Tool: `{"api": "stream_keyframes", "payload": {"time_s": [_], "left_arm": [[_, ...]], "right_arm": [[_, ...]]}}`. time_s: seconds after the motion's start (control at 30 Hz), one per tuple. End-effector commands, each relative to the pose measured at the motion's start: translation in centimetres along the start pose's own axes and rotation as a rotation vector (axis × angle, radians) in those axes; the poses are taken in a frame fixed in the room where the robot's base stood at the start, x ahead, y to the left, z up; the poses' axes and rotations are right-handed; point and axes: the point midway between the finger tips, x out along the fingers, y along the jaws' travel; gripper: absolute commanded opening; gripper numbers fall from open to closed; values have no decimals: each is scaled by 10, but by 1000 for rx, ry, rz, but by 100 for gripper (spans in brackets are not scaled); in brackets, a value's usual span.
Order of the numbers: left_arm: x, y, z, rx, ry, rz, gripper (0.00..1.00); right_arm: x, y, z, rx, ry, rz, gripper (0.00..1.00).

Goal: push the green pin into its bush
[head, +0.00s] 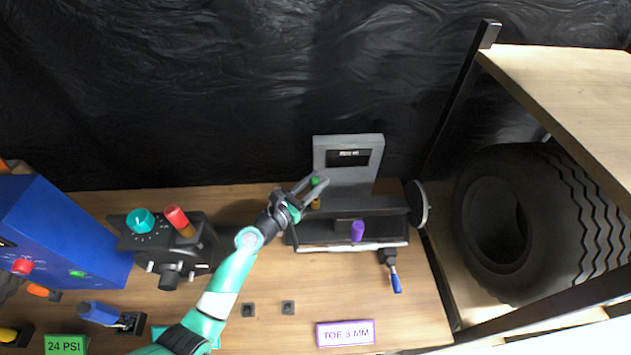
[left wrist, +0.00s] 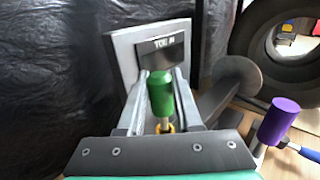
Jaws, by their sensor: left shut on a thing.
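The green pin (head: 316,181) stands upright at the grey gauge stand, and my left gripper (head: 310,186) is shut on it. In the left wrist view the green pin (left wrist: 161,93) is a green knob on a pale shank between my left gripper's two fingers (left wrist: 165,95). Its lower end points at a yellow-brass ring, the bush (left wrist: 165,127), also seen in the head view (head: 316,204). I cannot tell how deep the shank sits in the bush. My right gripper is not in view.
The gauge stand's grey panel (head: 333,147) rises just behind my gripper. A purple knob (head: 357,231) and a blue-handled clamp (head: 396,283) are to the right. A black box (head: 166,245) with teal and red knobs is left. A tire (head: 545,220) sits on the far right shelf.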

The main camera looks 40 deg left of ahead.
Motion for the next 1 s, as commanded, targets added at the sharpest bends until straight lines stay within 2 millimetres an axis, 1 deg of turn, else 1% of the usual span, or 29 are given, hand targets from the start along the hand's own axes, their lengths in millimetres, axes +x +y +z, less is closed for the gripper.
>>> {"api": "stream_keyframes", "payload": {"time_s": [1.0], "left_arm": [[0, 0, -26, 0, -1, 0, 0]], "right_arm": [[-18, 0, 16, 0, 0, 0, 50]]}}
